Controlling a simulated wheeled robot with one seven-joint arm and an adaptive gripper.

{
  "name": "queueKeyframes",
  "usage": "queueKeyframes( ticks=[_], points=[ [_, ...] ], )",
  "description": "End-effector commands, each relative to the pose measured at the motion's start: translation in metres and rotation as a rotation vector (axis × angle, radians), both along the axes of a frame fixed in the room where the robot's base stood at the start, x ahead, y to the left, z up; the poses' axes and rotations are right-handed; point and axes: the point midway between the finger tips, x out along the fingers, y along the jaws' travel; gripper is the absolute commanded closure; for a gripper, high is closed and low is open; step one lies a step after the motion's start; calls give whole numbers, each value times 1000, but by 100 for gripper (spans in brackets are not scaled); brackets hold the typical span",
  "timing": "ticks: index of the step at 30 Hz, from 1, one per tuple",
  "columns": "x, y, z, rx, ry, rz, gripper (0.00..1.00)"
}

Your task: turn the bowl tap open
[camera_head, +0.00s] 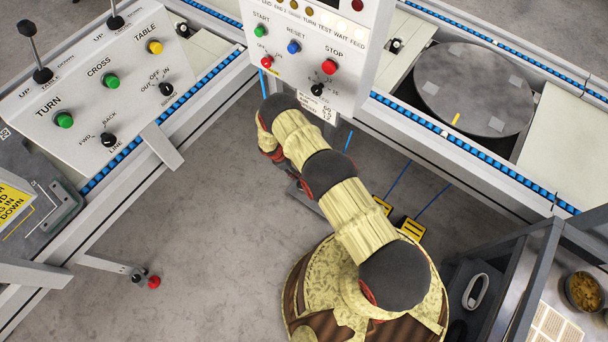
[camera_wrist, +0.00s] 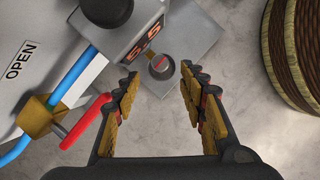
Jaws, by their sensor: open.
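In the wrist view, a brass tap body (camera_wrist: 40,116) sits on a blue hose (camera_wrist: 85,67) at the left. Its red lever (camera_wrist: 88,121) slants up and right, and its end lies close beside my left finger. I cannot tell whether they touch. The word OPEN stands on the pale surface above the tap. My gripper (camera_wrist: 163,82) is open, with nothing between its fingers. The tap lies to the left of the gap, outside the fingers. In the head view my arm covers this spot, and I cannot make out the tap there.
A grey box marked 5.5 (camera_wrist: 138,38) with a black dome and a small red-marked knob (camera_wrist: 161,67) stands ahead of the fingers. A brown ribbed drum (camera_wrist: 293,50) is at the right. In the head view, a button panel (camera_head: 308,50) stands beyond my arm; bare floor (camera_head: 220,230) lies left.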

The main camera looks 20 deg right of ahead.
Motion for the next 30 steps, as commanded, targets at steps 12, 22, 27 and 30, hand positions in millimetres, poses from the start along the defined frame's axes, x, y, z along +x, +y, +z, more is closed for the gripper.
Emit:
queueKeyframes(
  ticks=[12,22,27,30],
  points=[
    [-4,-23,-57,0,1,-1,58],
    [-4,-25,-62,0,1,-1,58],
    [-4,-26,-62,0,1,-1,64],
    [-5,-25,-62,0,1,-1,70]
  ],
)
